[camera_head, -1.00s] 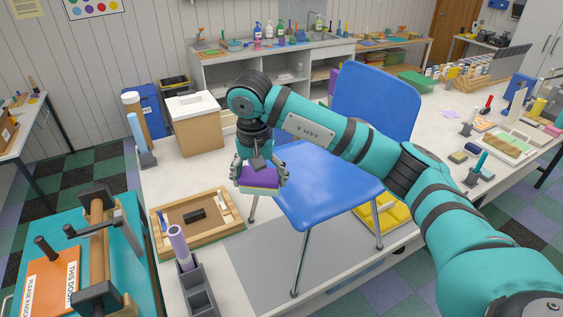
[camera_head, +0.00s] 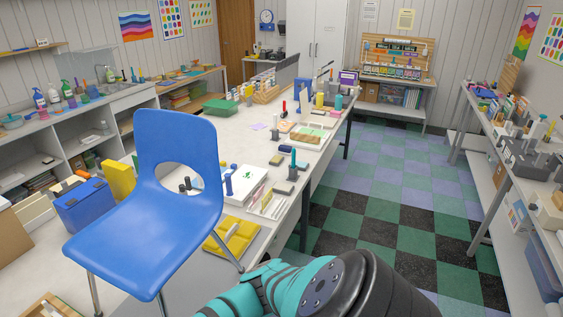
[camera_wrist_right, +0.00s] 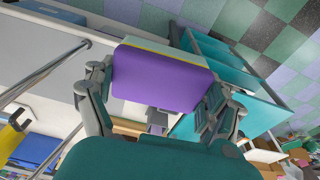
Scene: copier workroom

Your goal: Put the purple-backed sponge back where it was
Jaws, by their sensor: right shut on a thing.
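The purple-backed sponge (camera_wrist_right: 158,82) is in the right wrist view, its purple face toward the camera and a thin yellow-green edge showing along its top. My right gripper (camera_wrist_right: 160,88) is shut on it, with one finger at each side. What lies directly under the sponge is hidden. In the head view only part of my right arm shows at the bottom; the sponge and right gripper are out of that picture. My left gripper is not in view.
A blue chair (camera_head: 165,225) stands on the long worktable (camera_head: 262,150). A wooden tray (camera_head: 45,308) shows at lower left. The checkered floor (camera_head: 385,190) right of the table is clear.

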